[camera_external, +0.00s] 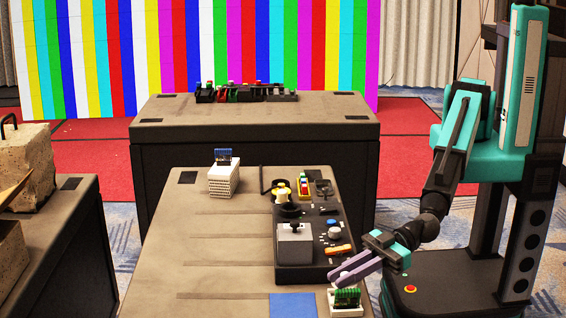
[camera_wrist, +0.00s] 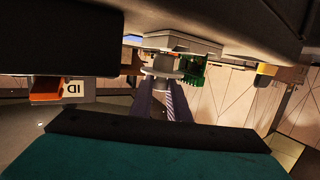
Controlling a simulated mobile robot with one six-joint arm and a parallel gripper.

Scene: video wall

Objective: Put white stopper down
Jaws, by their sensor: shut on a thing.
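My gripper (camera_external: 334,280) reaches in from the right, low over the near right part of the table, with its purple-grey fingers pointing left. In the wrist view, my gripper (camera_wrist: 163,84) is shut on a pale, round, flanged piece, which I take to be the white stopper (camera_wrist: 162,73). The fingers hide part of it.
A white holder with a green circuit board (camera_external: 346,297) stands just in front of the fingers. The black control panel (camera_external: 318,262) lies behind them, with an orange piece (camera_external: 339,250) and a grey joystick box (camera_external: 294,245). A blue square (camera_external: 293,305) is left. The table's left side is mostly clear.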

